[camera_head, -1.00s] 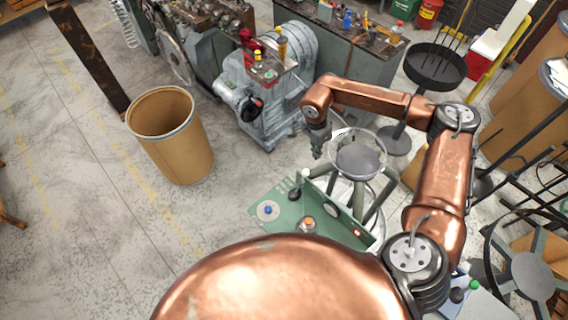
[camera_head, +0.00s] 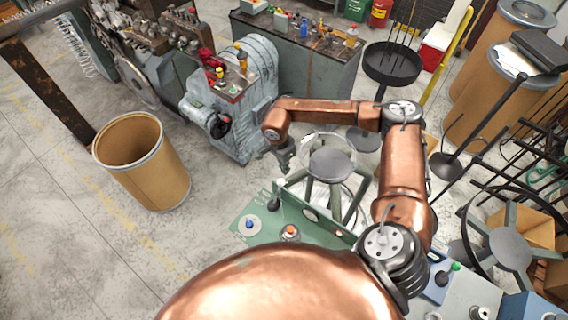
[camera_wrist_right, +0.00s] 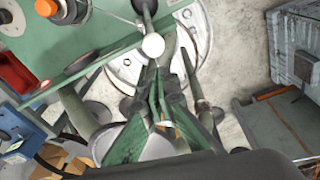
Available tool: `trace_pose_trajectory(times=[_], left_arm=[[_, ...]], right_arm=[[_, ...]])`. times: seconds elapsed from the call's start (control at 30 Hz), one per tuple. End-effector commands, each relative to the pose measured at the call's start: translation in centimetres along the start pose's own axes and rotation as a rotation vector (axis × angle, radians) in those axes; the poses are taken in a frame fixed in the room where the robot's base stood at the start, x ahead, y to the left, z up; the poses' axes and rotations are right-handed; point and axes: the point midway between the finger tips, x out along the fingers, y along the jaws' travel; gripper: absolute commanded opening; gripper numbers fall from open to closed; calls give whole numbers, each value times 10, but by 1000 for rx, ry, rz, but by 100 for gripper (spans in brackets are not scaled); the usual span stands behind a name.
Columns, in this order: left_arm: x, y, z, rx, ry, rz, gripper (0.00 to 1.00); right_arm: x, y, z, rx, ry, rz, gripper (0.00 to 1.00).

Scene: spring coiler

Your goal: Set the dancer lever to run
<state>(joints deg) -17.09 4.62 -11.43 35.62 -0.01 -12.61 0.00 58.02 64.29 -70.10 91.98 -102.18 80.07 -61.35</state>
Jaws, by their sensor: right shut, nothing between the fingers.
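The dancer lever (camera_head: 275,197), a short lever with a pale round knob and a dark base, stands at the green panel (camera_head: 262,232) in the head view. In the right wrist view its white knob (camera_wrist_right: 153,45) is near the top centre. My right gripper (camera_head: 286,169) is shut and empty, its tip just beyond the knob in the head view. In the right wrist view the gripper fingertips (camera_wrist_right: 157,80) lie just below the knob. I cannot tell whether they touch it. My left gripper is not in view.
The panel also carries a blue button (camera_head: 249,224) and an orange-topped knob (camera_head: 291,231). A round-topped reel stand (camera_head: 330,164) is close behind the gripper. A grey machine (camera_head: 232,100) stands behind. A brown drum (camera_head: 150,170) is at left, with open floor around it.

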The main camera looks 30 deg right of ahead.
Motion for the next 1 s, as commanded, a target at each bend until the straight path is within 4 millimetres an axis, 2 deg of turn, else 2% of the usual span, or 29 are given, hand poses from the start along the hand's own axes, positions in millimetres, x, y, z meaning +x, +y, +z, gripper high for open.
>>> trace_pose_trajectory(times=[0.2, 0.4, 0.8, 1.0], left_arm=[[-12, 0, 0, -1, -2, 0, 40], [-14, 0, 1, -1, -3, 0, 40], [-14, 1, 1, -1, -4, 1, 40], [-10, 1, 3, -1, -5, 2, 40]], right_arm=[[33, 0, 0, 0, 0, 2, 0], [48, 0, 0, 1, 0, 0, 0], [50, -1, 1, -2, 2, -2, 0], [46, -6, 14, -18, 39, -12, 0]])
